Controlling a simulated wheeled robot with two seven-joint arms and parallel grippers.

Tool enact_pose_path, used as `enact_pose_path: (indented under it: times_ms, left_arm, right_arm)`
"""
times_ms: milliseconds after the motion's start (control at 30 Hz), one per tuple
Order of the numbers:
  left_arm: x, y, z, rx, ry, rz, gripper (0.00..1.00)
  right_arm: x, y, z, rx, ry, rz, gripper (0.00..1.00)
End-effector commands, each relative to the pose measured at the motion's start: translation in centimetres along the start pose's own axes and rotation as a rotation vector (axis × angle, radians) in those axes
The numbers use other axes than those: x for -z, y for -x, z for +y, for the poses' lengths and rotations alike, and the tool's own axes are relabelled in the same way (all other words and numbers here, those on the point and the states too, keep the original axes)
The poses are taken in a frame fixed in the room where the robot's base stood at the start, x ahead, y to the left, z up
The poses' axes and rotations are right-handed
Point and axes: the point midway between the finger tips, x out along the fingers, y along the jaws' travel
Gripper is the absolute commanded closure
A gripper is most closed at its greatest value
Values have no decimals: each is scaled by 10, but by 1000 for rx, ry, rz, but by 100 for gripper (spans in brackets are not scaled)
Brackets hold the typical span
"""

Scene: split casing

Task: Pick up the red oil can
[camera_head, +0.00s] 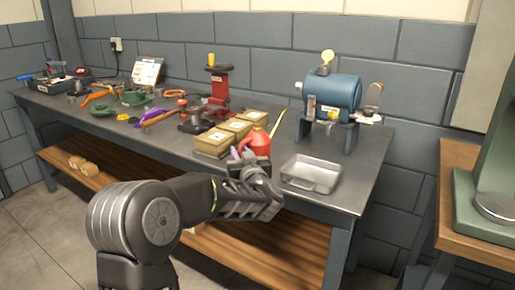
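The red oil can (258,141) stands upright on the dark workbench, near its front edge, with a thin yellow spout (278,123) pointing up to the right. My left gripper (257,176) is in front of the can and hides its lower part. Its fingers are dark and overlap each other from this angle, so I cannot tell if they are open or touching the can. My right gripper does not show.
A grey metal tray (312,174) sits right of the can. Several yellowish boxes (214,143) are close on its left. A blue bench grinder (333,92) stands behind. Tools crowd the bench's left part. A wooden shelf (285,250) runs below.

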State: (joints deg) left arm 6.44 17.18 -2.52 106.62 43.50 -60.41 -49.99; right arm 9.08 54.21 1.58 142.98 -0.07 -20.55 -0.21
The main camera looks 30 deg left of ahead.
Motion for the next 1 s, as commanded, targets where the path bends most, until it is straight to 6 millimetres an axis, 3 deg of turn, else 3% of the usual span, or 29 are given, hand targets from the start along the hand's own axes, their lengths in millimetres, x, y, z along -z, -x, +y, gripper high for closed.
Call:
enact_pose_path:
  times_ms: [267, 533, 1000]
  left_arm:
    - [0, 0, 0, 0, 0, 0, 78]
    - [0, 0, 0, 0, 0, 0, 100]
    - [0, 0, 0, 0, 0, 0, 100]
  right_arm:
    - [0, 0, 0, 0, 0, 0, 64]
    - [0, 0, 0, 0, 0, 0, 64]
    - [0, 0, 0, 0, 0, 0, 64]
